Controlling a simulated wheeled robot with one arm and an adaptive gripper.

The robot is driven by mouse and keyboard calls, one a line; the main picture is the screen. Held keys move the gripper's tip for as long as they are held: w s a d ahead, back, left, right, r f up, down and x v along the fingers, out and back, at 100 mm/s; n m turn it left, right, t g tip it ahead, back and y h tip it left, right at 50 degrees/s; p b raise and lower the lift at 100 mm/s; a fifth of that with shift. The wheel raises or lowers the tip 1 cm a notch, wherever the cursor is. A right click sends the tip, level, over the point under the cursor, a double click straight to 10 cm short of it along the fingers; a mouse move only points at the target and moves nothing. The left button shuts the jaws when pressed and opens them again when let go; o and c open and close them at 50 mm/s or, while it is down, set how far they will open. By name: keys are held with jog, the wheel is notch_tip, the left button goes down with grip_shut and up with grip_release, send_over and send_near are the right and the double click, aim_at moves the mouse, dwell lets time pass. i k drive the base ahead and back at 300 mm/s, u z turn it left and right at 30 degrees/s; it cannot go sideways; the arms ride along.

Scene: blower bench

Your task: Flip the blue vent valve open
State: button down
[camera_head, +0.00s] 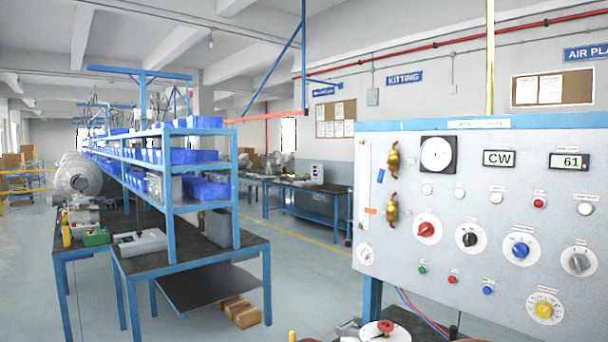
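The grey control panel (450,290) stands at the right. Near its left edge are two brass valve bodies, an upper one (393,160) and a lower one (391,209). A small blue piece (376,176), perhaps the vent valve's lever, sits just left of and below the upper body, nearly upright and slightly tilted. An orange piece (370,211) lies level left of the lower body. I cannot tell from this distance how either piece joins its valve. My gripper is not in view.
The panel also has a blue knob (520,248), a red knob (427,230) and a round gauge (436,154). A red-topped fitting (385,327) stands below the panel. A blue-framed shelf bench (187,258) stands left, with open floor (310,285) between.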

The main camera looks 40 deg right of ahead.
aim_at(381, 173)
jog(key=u, duration=0.2)
jog(key=i, duration=0.7)
jog(key=z, duration=0.55)
jog(key=i, duration=0.6)
jog(key=z, duration=0.4)
